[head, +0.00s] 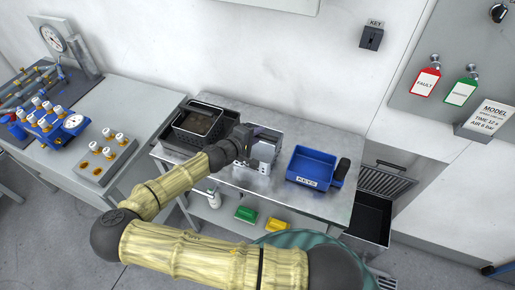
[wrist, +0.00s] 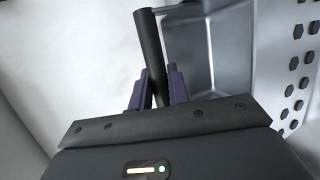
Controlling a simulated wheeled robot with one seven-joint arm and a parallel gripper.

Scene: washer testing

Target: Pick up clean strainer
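A grey metal strainer (head: 265,150) shows at the middle of the steel table in the head view, partly hidden by my gripper. In the wrist view its perforated wall (wrist: 293,75) fills the right side. A dark round handle (wrist: 149,45) stands up in the wrist view, joined by a thin rod at its top. My gripper (wrist: 157,82) has its two purple fingers close on either side of this handle, seemingly shut on it. In the head view my gripper (head: 246,145) is over the strainer's left part. Whether the strainer touches the table is hidden.
A black basket (head: 198,121) sits in a dark tray left of the strainer. A blue KEYS bin (head: 312,166) is on the right, with a dark object beside it. The wall is close behind the table. Green (head: 246,214) and yellow (head: 277,224) items lie on the lower shelf.

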